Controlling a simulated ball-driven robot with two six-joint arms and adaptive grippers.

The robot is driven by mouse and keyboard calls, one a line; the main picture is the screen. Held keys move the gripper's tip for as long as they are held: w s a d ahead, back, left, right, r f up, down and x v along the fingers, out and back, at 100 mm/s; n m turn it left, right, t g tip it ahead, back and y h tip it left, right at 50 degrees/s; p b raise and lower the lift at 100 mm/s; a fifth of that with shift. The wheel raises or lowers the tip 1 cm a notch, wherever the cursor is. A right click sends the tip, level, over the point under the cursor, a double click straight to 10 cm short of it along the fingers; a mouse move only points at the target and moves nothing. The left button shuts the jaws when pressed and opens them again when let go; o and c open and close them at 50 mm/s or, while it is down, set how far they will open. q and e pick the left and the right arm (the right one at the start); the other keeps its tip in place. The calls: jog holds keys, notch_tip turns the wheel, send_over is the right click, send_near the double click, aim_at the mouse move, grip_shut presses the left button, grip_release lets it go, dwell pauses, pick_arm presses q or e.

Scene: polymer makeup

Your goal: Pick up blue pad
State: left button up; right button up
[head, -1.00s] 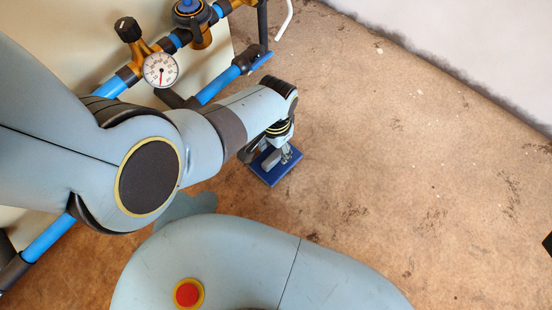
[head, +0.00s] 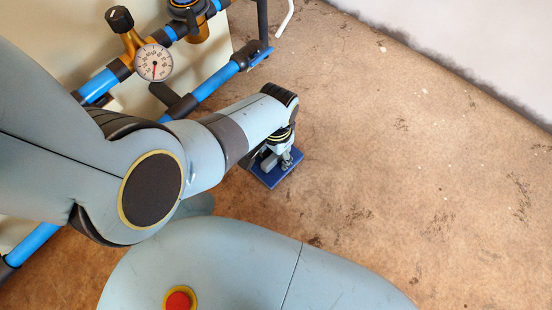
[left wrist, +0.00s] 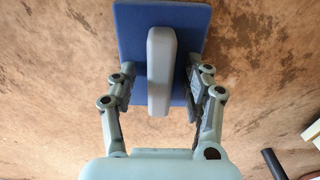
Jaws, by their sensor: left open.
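The blue pad (head: 274,180) lies flat on the brown floor, a square plate partly covered by my arm in the head view. In the left wrist view the pad (left wrist: 132,28) carries an upright light grey grip block (left wrist: 160,70) along its middle. My left gripper (head: 284,160) is right over the pad. In the left wrist view the left gripper (left wrist: 161,82) is open, with one finger on each side of the grey block and a gap visible on both sides. My right gripper is not in view.
Blue pipes (head: 213,84) with a pressure gauge (head: 154,62) and a brass valve stand at upper left by a cream panel. A white wall (head: 470,40) closes the upper right. The floor right of the pad is clear.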

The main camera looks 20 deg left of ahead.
pick_arm(q)
grip_shut()
dwell(0.3)
jog(key=shift+r, duration=0.1)
